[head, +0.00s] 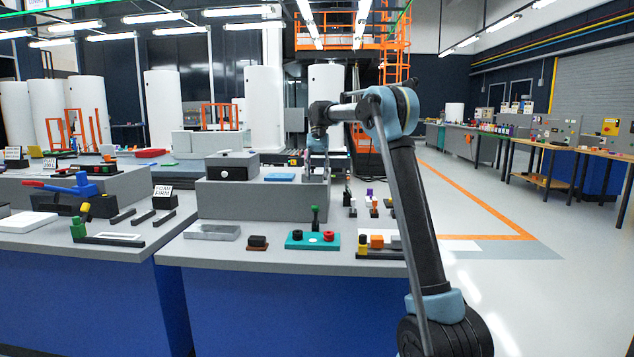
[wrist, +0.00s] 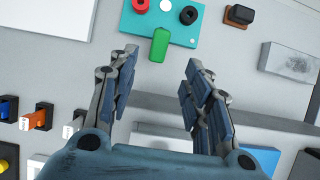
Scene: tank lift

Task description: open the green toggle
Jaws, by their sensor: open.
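The green toggle (wrist: 160,44) is a rounded green handle on a teal plate (wrist: 150,22), between a red ring knob (wrist: 141,5) and a black knob (wrist: 189,15). In the head view the toggle (head: 315,214) stands upright on the teal plate (head: 297,244) near the bench's front edge. My gripper (wrist: 161,62) is open and empty, its two fingers spread on either side of the toggle's line in the wrist view.
A dark block on a brown base (head: 257,243) and a grey metal block (head: 212,232) lie left of the plate. A yellow, orange and grey set (head: 377,243) stands right of it. A raised grey box (head: 262,199) stands behind. Open floor lies right.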

